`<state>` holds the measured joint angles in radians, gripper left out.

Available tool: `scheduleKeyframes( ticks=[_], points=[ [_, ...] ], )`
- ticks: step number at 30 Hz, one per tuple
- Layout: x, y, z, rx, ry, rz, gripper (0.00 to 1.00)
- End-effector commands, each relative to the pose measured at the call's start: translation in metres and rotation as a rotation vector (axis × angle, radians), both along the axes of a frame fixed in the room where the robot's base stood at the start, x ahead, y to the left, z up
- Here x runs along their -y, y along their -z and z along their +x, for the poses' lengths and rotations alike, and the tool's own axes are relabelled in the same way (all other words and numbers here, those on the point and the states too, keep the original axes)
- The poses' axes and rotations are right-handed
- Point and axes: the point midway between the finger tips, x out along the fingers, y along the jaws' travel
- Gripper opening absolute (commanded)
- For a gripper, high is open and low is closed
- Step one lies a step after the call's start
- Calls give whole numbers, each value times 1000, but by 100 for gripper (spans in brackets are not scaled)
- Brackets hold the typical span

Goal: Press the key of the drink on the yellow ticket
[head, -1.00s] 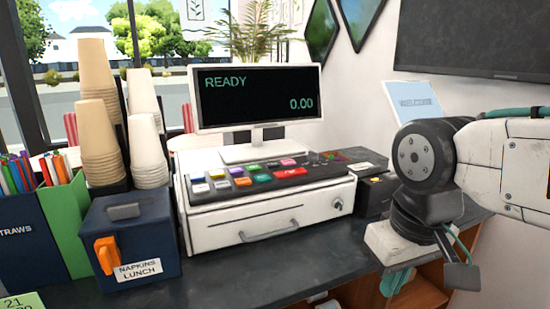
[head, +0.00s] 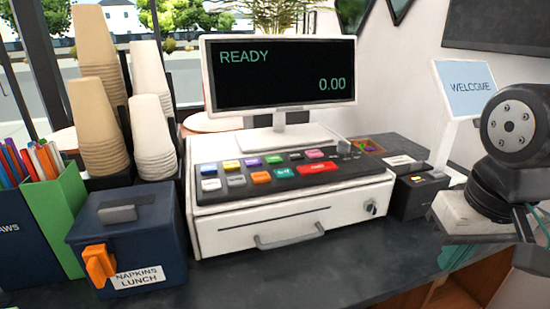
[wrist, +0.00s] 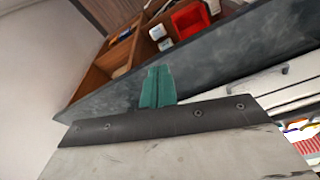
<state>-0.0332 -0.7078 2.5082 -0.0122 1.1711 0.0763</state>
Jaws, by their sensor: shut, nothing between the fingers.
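The cash register (head: 290,216) stands on the counter, with a dark key panel sloping on top. Its keys include a blue key (head: 206,168), a yellow key (head: 231,164), a purple key (head: 252,161), an orange key (head: 260,177), a pink key (head: 314,154) and a wide red key (head: 317,167). Their lettering is too small to read. The screen (head: 281,72) shows READY and 0.00. No yellow ticket shows in the current views. My gripper (head: 456,257) is at the right, apart from the register, low by the counter's edge. Its teal fingers (wrist: 157,86) are shut and empty in the wrist view.
A napkin box (head: 128,240), stacked cups (head: 96,120) and a straw holder (head: 55,220) stand left of the register. A small black device (head: 420,196) and a WELCOME sign (head: 468,88) stand at its right. Open wooden shelves (wrist: 125,50) lie under the counter.

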Motion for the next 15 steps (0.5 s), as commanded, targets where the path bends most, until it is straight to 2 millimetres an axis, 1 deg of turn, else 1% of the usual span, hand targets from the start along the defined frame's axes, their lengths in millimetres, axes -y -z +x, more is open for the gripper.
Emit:
scheduleKeyframes(
  ticks=[1,2,3,5,6,8,9,11,12,14,15],
  points=[
    [-6,-10,21,31,14,4,0],
    [-11,-16,36,56,30,9,0],
    [-19,-25,57,94,50,18,0],
    [-35,-40,92,155,84,42,0],
    [-48,-50,116,198,107,63,0],
    [-70,-64,151,258,140,101,0],
    [-86,-72,173,296,162,130,0],
    [-111,-84,203,347,192,180,0],
    [-129,-90,221,377,209,213,0],
    [-154,-100,246,417,233,265,0],
    [-171,-105,259,439,246,298,0]
  ],
)
